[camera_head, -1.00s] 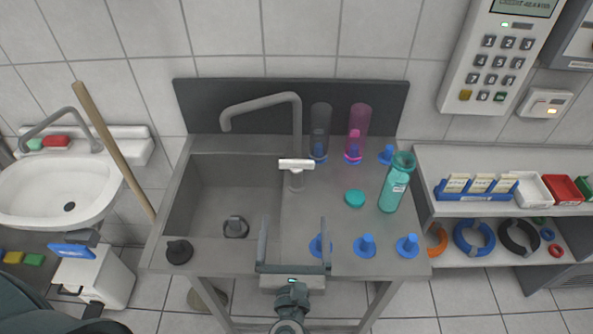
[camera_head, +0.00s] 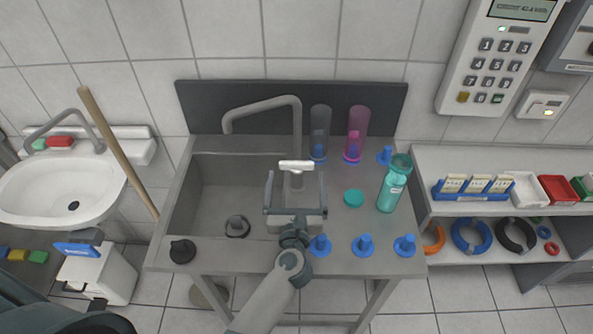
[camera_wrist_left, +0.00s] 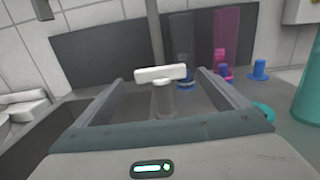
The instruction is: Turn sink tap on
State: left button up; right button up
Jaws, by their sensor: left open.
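The sink tap (camera_head: 298,125) is a grey bent pipe rising from the steel sink unit (camera_head: 333,230), its spout reaching left over the basin. Its white T-shaped handle (camera_head: 297,165) sits on a short post at the tap's base. In the left wrist view the handle (camera_wrist_left: 160,73) shows in the middle, between the finger tips. My left gripper (camera_head: 296,177) is open, with one finger on each side of the handle's post. I cannot tell whether either finger touches it. My right gripper is not in view.
A teal bottle (camera_head: 393,186) and a teal cap (camera_head: 353,198) stand right of the gripper. Blue pegs (camera_head: 364,245) line the front edge. A clear tube and a pink tube (camera_head: 357,130) stand behind. A black plug (camera_head: 182,251) sits at front left. The basin (camera_head: 215,200) lies to the left.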

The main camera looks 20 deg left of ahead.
aim_at(296, 167)
pick_arm(q)
jog(key=shift+x, duration=1.65)
jog(key=shift+c, duration=0.4)
jog(key=c, duration=1)
jog(key=shift+o, duration=0.2)
